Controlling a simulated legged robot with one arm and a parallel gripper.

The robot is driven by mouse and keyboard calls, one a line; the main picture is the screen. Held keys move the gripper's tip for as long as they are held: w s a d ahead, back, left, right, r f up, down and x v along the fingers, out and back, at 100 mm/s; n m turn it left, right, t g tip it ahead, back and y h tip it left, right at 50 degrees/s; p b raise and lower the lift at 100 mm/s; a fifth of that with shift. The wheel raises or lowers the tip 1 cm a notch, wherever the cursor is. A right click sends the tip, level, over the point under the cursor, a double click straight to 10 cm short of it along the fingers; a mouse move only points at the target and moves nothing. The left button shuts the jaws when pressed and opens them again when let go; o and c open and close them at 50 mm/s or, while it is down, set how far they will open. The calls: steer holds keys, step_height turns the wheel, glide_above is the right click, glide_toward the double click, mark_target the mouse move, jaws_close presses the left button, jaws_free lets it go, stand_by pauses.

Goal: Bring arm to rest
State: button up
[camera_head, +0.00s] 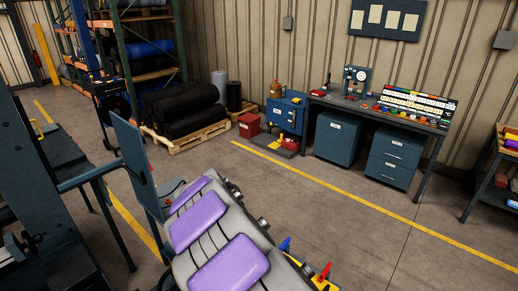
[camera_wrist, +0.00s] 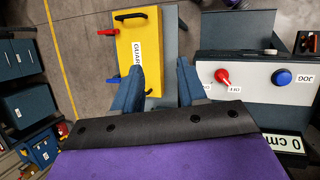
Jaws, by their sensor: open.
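My gripper (camera_wrist: 160,82) shows in the wrist view, its two dark blue fingers apart with nothing between them. A yellow guard panel (camera_wrist: 141,35) with a black handle and red and blue levers lies beyond and left of the fingers. A white control panel (camera_wrist: 236,93) with a red knob and a blue button labelled JOG is to the right. I cannot tell how far the fingertips are from either panel. The gripper cannot be made out in the head view.
Black rolls (camera_head: 182,112) lie on a pallet. A dark machine frame (camera_head: 35,190) is at the left. Floor around the yellow line (camera_head: 345,195) is clear.

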steer(key=s+d+r+m+g+y+b, duration=0.1)
steer(key=s+d+r+m+b, duration=0.2)
steer(key=s+d, duration=0.35)
steer(key=s+d+r+m+y+b, duration=0.1)
steer(key=s+d+m+b, duration=0.1)
steer(key=s+d+m, duration=0.35)
steer(key=s+d+f+m+y+b, duration=0.1)
steer(key=s+f+b, duration=0.1)
steer(key=s, duration=0.7)
steer(key=s+d+f+m+y+b, duration=0.1)
steer(key=s+d+f+b, duration=0.1)
steer(key=s, duration=0.7)
steer(key=shift+f+g+y+b, duration=0.35)
steer(key=shift+f+b, duration=0.2)
steer(key=shift+f, duration=0.4)
